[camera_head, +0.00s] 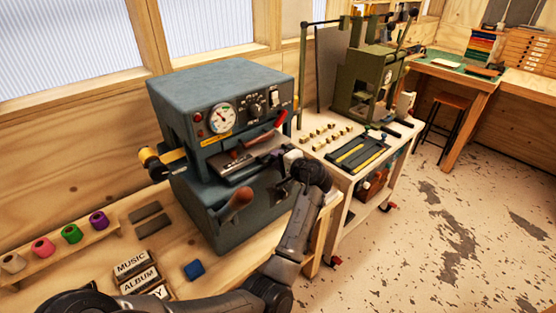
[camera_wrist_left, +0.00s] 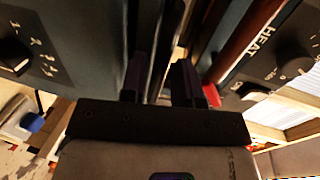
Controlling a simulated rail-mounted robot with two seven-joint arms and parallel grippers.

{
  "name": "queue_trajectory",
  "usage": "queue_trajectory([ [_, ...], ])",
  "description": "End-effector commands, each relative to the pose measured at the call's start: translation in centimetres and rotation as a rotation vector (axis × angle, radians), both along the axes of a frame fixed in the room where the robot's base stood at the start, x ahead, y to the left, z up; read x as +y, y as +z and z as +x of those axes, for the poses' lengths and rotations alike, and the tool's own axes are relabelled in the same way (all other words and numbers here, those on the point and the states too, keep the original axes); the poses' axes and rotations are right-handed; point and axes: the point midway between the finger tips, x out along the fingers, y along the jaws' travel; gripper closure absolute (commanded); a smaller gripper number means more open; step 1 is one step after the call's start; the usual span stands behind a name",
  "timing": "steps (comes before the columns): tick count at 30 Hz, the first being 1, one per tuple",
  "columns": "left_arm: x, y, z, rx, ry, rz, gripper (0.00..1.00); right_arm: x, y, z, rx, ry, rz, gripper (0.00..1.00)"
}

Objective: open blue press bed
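The blue press (camera_head: 215,95) stands on the bench at the left, with a dial, knobs and a switch on its front. Its dark bed (camera_head: 236,168) lies in the front opening, below the upper plate. A lever with a red-brown grip (camera_head: 238,199) sticks out below the bed. My left gripper (camera_head: 283,156) is at the right front of the press, close to the bed's right end. In the left wrist view, its two fingers (camera_wrist_left: 160,80) stand apart with dark metal edges between or behind them; whether they grip anything is unclear. My right gripper is out of view.
A yellow foil roll (camera_head: 153,160) sticks out at the press's left. Coloured rolls (camera_head: 71,233), title blocks (camera_head: 131,263) and a blue block (camera_head: 194,270) lie on the bench. A green press (camera_head: 365,80) stands on a cart at the right.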

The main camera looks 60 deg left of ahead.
Motion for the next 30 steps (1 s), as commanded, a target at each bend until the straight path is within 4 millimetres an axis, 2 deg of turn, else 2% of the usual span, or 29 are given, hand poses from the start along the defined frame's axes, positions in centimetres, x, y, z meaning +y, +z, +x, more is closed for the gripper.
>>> queue_trajectory([
  [1, 0.0, 0.0, 0.0, 0.0, 0.0, 0.0, 0.76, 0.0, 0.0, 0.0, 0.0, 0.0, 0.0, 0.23],
  [9, 0.0, 0.0, 0.0, 0.0, 0.0, 0.0, 1.0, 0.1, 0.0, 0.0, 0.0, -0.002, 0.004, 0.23],
  [23, -0.5, 0.1, 0.1, 0.0, 0.0, 0.0, 1.0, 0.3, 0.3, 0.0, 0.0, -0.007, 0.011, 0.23],
  [26, -1.6, 0.3, 0.3, -0.001, 0.0, 0.0, 1.0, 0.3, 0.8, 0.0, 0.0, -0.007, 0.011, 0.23],
  [30, -4.3, 0.4, 0.7, 0.001, 0.0, -0.001, 1.0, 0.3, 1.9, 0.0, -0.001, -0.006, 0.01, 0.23],
])
